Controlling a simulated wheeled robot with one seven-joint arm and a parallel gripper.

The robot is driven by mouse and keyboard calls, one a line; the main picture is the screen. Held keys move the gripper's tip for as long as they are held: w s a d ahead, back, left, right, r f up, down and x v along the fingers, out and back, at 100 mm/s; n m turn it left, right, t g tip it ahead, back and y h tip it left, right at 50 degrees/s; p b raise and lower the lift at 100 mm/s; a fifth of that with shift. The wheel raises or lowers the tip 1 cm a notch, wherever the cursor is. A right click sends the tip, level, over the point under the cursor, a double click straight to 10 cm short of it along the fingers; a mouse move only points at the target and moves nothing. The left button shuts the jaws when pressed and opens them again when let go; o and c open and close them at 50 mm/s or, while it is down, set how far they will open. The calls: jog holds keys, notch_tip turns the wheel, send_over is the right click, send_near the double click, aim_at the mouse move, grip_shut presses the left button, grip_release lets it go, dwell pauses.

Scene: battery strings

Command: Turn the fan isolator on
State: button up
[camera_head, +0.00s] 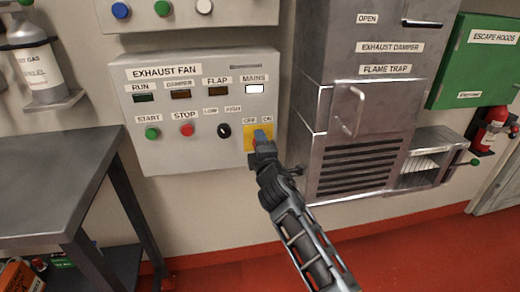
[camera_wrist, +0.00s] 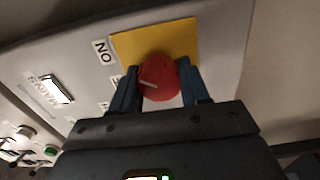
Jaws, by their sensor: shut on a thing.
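The fan isolator is a round red knob (camera_wrist: 160,78) on a yellow plate (camera_head: 248,131) at the lower right of the grey EXHAUST FAN panel (camera_head: 204,104). OFF and ON labels sit above the plate in the head view. My gripper (camera_head: 262,137) reaches up to the plate from the lower right and hides most of the knob there. In the wrist view its two blue fingers are shut on the knob, one on each side. A pale mark on the knob points left in that view; I cannot tell which label it matches.
The white MAINS lamp (camera_head: 255,89) is lit; the RUN lamp (camera_head: 144,98) looks dark. A black selector (camera_head: 224,130) is left of the plate. A metal damper cabinet (camera_head: 375,90) stands close on the right, and a dark table (camera_head: 50,180) at left.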

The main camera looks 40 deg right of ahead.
jog(key=shift+f+m+b, duration=0.1)
jog(key=shift+m+b, duration=0.4)
jog(key=shift+m, duration=0.5)
jog(key=o, duration=1)
jog(key=shift+b+v, duration=0.3)
jog(key=shift+v, duration=3.65)
jog(key=shift+w, duration=0.1)
